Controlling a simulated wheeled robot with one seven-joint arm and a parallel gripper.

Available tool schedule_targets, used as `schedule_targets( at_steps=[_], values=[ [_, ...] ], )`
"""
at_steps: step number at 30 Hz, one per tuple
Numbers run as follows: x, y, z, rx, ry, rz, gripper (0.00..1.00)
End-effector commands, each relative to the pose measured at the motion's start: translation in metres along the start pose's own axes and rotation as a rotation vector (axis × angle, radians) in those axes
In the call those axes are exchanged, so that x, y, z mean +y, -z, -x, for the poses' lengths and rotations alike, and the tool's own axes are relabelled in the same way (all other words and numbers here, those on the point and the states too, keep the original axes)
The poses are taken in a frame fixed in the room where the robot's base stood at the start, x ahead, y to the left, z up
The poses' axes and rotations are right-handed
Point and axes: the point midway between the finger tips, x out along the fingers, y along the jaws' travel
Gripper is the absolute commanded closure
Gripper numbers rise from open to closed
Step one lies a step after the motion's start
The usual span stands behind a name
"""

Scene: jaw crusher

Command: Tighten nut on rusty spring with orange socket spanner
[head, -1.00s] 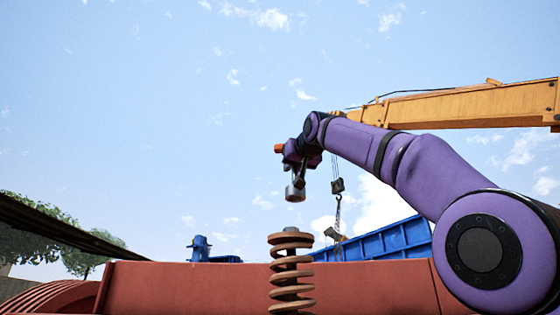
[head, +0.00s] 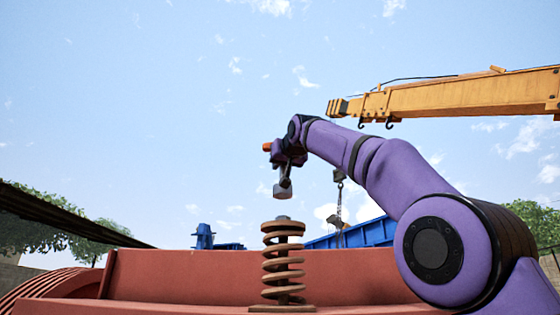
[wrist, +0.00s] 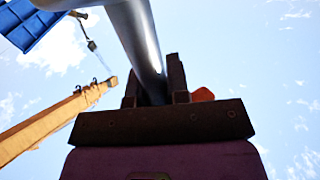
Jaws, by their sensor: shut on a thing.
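The rusty coil spring (head: 284,262) stands upright in the middle of the head view, with a grey nut or bolt end (head: 283,218) on top. My gripper (head: 287,160) is above it, shut on the socket spanner. The spanner's grey socket end (head: 283,190) hangs over the nut, nearly in line with it, with a visible gap. Its orange handle end (head: 267,147) sticks out to the left. In the wrist view my gripper (wrist: 153,85) clasps the grey metal shaft (wrist: 135,35), and a bit of orange (wrist: 203,94) shows behind a finger. The nut is not seen there.
The spring stands on a red machine body (head: 200,275). An orange crane boom (head: 450,98) reaches in from the right, with a hanging hook and chain (head: 339,205). A blue container (head: 350,236) stands behind. Open sky surrounds my gripper.

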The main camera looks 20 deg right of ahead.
Motion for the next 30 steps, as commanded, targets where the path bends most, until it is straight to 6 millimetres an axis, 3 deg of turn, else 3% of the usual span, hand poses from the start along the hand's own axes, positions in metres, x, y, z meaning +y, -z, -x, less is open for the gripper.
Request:
schedule_targets(
  at_steps=[12, 30],
  values=[
    [0.000, -0.029, 0.001, 0.001, 0.001, 0.000, 1.00],
    [0.000, -0.042, 0.001, 0.002, 0.001, 0.000, 1.00]
  ],
)
